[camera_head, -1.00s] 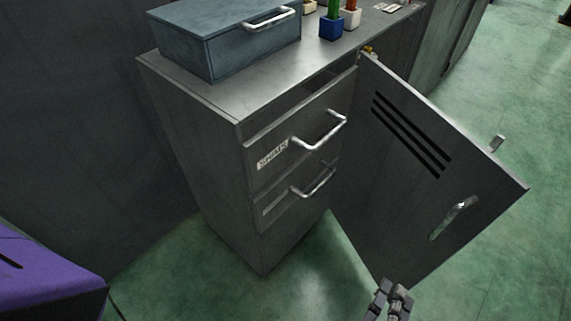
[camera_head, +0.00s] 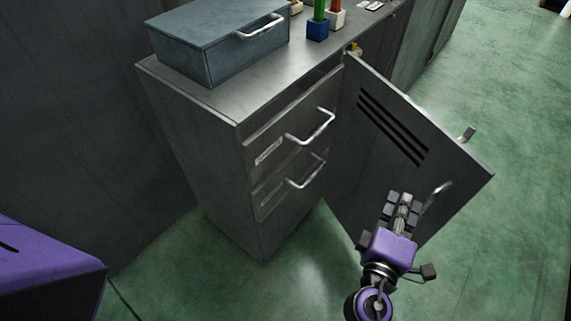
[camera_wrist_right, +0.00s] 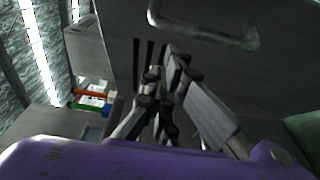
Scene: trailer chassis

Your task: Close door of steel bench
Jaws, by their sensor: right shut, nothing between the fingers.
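The dark grey door (camera_head: 372,163) of the steel bench (camera_head: 195,125) stands open, swung out to the right of the drawers. It has three dark slots, a latch tab on its free edge and a handle (camera_head: 437,193). My right gripper (camera_head: 402,198), with a purple body, is shut and empty in front of the door's lower part, left of the handle. It hides part of the door; I cannot tell whether it touches. In the right wrist view the fingers (camera_wrist_right: 168,88) point at the door, with the handle (camera_wrist_right: 205,28) above them. My left gripper is not in view.
Two drawers with bar handles (camera_head: 310,127) sit left of the door. A blue-grey toolbox (camera_head: 215,45) and small holders, one blue (camera_head: 317,30), stand on the bench top. Green floor (camera_head: 515,115) right of the door is clear.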

